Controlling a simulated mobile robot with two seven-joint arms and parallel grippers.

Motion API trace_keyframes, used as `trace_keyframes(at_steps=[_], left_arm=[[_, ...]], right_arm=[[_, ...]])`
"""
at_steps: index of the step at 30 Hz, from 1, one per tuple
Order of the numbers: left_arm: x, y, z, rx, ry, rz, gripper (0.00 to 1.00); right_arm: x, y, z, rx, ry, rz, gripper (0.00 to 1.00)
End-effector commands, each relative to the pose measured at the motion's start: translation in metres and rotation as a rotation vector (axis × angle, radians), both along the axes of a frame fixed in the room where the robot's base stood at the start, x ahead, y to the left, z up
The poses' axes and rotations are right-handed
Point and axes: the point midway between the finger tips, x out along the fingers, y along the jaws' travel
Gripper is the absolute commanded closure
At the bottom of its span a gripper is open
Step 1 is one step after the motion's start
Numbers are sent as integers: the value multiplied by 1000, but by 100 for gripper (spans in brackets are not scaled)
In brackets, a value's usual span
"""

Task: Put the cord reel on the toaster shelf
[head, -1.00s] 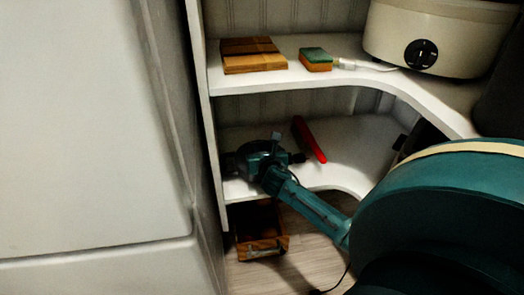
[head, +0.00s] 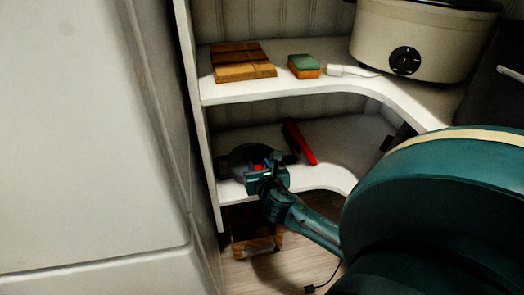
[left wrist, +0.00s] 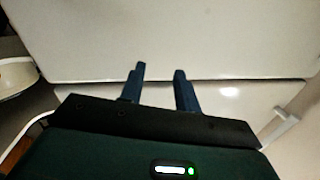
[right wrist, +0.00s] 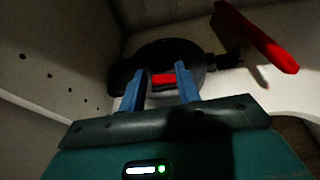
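The cord reel appears to be the black disc with a red middle (right wrist: 196,58) on the lower corner shelf. In the head view the reel (head: 238,158) is partly hidden by my right gripper (head: 256,168). In the right wrist view my right gripper (right wrist: 161,76) has its fingers apart, with the red part showing between them; I cannot tell whether they touch it. My left gripper (left wrist: 159,72) is open and empty, facing pale panels. I cannot make out a toaster.
The upper shelf (head: 300,88) holds wooden boards (head: 242,62), a sponge (head: 303,66), a white plug (head: 345,71) and a cream cooker (head: 405,40). A red bar (head: 300,142) lies beside the reel. A wooden crate (head: 258,246) stands below. A wall panel (right wrist: 60,70) is close left.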

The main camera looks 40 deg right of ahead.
Motion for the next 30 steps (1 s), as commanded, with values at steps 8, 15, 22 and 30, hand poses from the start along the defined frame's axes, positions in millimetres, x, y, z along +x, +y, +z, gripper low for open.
trace_keyframes(at_steps=[8, 15, 22, 30], left_arm=[[1, 3, 2, 4, 55, 14, 68], [1, 3, 2, 4, 57, 14, 68], [1, 3, 2, 3, 56, 14, 68], [-1, 8, 21, -20, 106, 32, 68]], right_arm=[[-23, 13, 8, 1, 0, 0, 67], [-23, 13, 8, 1, 0, 0, 67], [-23, 13, 8, 1, 0, -1, 67], [-23, 13, 33, 0, -1, -1, 67]])
